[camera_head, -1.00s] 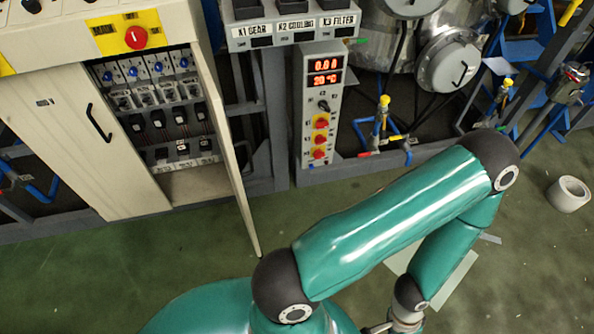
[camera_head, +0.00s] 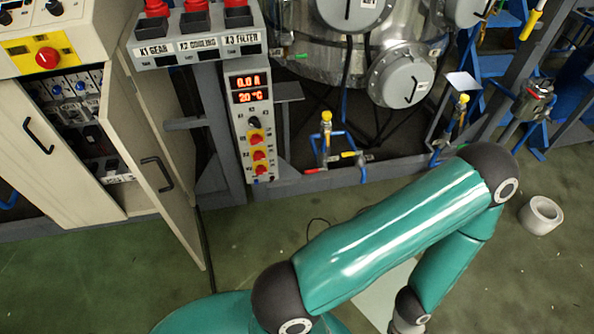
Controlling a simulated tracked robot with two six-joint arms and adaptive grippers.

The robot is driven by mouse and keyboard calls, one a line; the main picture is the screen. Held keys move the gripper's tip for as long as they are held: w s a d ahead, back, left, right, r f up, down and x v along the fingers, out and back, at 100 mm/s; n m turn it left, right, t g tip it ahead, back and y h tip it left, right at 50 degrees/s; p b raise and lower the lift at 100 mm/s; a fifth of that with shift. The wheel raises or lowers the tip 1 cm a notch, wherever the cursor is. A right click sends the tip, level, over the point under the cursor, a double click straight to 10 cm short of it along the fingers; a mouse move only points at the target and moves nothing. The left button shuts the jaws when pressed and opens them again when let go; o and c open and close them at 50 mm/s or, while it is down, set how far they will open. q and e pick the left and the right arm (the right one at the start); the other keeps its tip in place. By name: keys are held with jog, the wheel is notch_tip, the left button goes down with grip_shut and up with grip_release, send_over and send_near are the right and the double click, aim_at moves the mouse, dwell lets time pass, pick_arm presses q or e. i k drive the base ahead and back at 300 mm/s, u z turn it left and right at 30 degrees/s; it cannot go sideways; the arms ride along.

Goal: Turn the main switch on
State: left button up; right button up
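A red rotary switch (camera_head: 46,57) on a yellow plate (camera_head: 23,55) sits on the sloped top front of the beige cabinet at upper left; it looks like the main switch. I cannot read its position. My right arm, teal with dark joints, crosses the lower right, well away from the switch. Its gripper is cut off below the bottom edge. My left gripper is not in view.
A cabinet door (camera_head: 160,172) stands open, partly hiding blue-topped breakers. A grey control panel (camera_head: 249,125) shows lit red digits. Red switches (camera_head: 195,20) stand on a labelled box. A metal vessel (camera_head: 404,79) is behind.

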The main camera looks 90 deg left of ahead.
aim_at(47, 58)
jog(key=z, duration=0.2)
jog(key=i, duration=0.75)
jog(key=u, duration=1.95)
jog(key=i, duration=0.3)
jog(key=u, duration=2.5)
jog(key=k, duration=0.4)
jog(key=u, duration=0.45)
jog(key=i, duration=1.5)
jog(key=z, duration=0.5)
